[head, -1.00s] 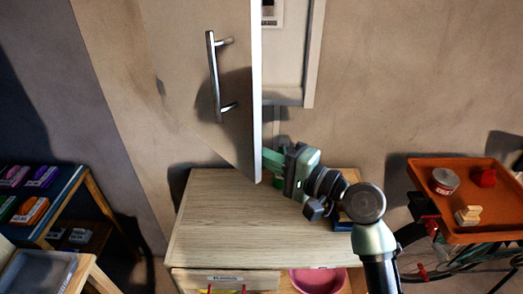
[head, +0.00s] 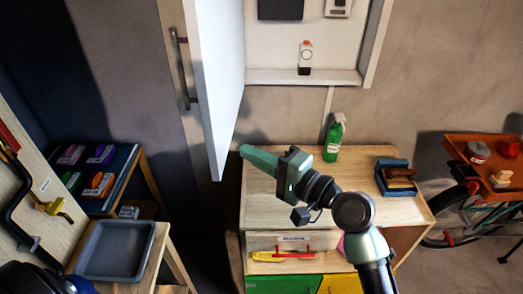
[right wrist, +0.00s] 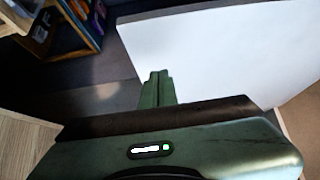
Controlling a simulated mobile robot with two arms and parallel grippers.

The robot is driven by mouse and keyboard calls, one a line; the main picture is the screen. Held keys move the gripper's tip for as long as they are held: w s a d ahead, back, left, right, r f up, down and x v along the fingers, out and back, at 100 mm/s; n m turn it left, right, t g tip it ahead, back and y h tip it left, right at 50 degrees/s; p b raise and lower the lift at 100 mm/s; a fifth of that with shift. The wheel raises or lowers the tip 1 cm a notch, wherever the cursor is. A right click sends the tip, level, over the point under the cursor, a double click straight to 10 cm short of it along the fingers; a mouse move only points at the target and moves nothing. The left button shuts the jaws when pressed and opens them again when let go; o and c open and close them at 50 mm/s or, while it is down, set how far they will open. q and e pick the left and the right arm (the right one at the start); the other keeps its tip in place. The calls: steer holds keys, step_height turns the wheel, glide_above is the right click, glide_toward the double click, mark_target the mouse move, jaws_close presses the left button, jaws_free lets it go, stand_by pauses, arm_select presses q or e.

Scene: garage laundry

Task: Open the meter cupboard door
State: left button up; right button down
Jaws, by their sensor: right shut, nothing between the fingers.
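The meter cupboard door (head: 215,75) stands wide open, swung to the left, with its bar handle (head: 182,70) on the outer face. My left gripper is not in view.
A wooden cabinet (head: 275,215) below carries a green spray bottle (head: 333,140) and a blue box (head: 391,178). An orange tray (head: 480,155) sits at right. A grey tray (head: 115,250) and a tool board (head: 45,185) are at left.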

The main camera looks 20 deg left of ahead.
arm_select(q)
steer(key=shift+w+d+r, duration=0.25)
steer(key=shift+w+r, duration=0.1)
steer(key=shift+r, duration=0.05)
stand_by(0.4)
